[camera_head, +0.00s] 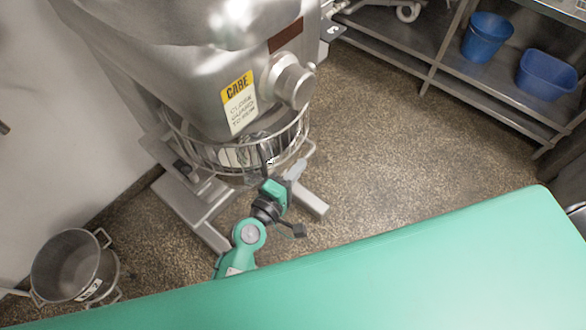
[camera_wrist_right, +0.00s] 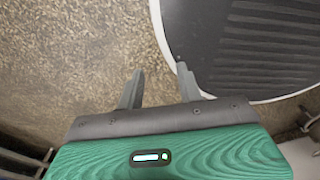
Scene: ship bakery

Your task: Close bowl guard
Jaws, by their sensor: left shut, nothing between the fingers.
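The grey mixer (camera_head: 205,70) stands at the upper left in the head view, with a yellow and white label on its front. Its wire bowl guard (camera_head: 203,155) curves around the front, below the mixer head. The bowl behind it is mostly hidden. My left gripper (camera_head: 268,160) is shut and empty, at the guard's front right. Its tips overlap the wires in the picture; I cannot tell whether they touch. My right gripper (camera_wrist_right: 156,82) shows only in the right wrist view. Its two fingers are apart with nothing between them, away from the guard.
A metal pot with handles (camera_head: 108,268) stands on the floor at the lower left. A steel shelf (camera_head: 425,72) at the upper right holds a blue bucket (camera_head: 485,38) and a blue tub (camera_head: 546,75). The speckled floor (camera_head: 390,140) between mixer and shelf is clear.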

